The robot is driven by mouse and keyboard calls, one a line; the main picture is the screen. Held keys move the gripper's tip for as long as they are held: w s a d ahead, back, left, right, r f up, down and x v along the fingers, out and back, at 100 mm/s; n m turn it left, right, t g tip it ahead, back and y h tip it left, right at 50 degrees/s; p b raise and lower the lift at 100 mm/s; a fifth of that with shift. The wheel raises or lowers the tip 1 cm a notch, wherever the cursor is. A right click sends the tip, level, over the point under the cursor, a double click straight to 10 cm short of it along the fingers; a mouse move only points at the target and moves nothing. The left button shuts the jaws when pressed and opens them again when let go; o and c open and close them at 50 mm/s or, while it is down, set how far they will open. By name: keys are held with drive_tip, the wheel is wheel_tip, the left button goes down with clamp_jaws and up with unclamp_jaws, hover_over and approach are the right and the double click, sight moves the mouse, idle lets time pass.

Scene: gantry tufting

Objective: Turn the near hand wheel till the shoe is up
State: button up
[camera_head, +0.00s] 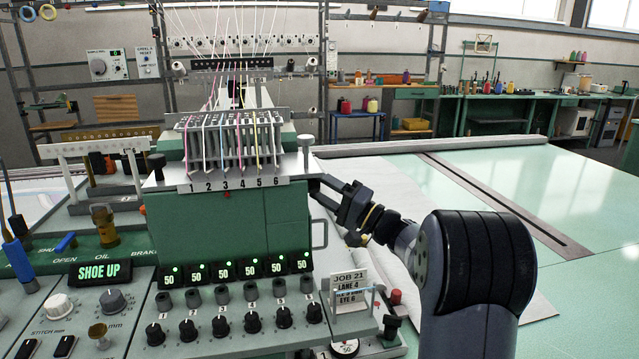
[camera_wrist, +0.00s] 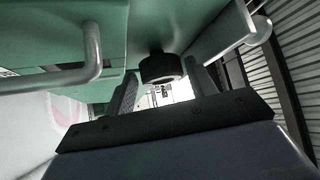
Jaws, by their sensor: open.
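The green tufting machine head (camera_head: 230,222) stands in the middle of the head view. My gripper (camera_head: 322,184) is at its right side, fingers pointing at the housing. In the wrist view my gripper (camera_wrist: 163,84) is open, with a finger on each side of a short black round knob (camera_wrist: 160,67) under the green housing. I cannot tell whether this knob is the near hand wheel, or whether the fingers touch it. It is hidden in the head view. A display (camera_head: 99,271) at the left reads SHOE UP in green. The shoe itself cannot be made out.
A metal bar handle (camera_wrist: 92,52) sticks out left of the knob in the wrist view. A front panel with several dark knobs (camera_head: 252,322) and a JOB 21 card (camera_head: 349,290) lie below the head. The pale green table (camera_head: 590,210) is open at the right.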

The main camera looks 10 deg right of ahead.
drive_tip(key=shift+w+a+r, duration=0.15)
drive_tip(key=shift+w+a, duration=0.1)
drive_tip(key=shift+a, duration=0.05)
drive_tip(key=c, duration=0.7)
drive_tip(key=shift+m+h+b, duration=0.3)
drive_tip(key=shift+m+b, duration=0.1)
drive_tip(key=shift+b, duration=0.25)
drive_tip(key=o, duration=0.7)
drive_tip(key=b+v, duration=0.2)
drive_tip(key=v, duration=0.9)
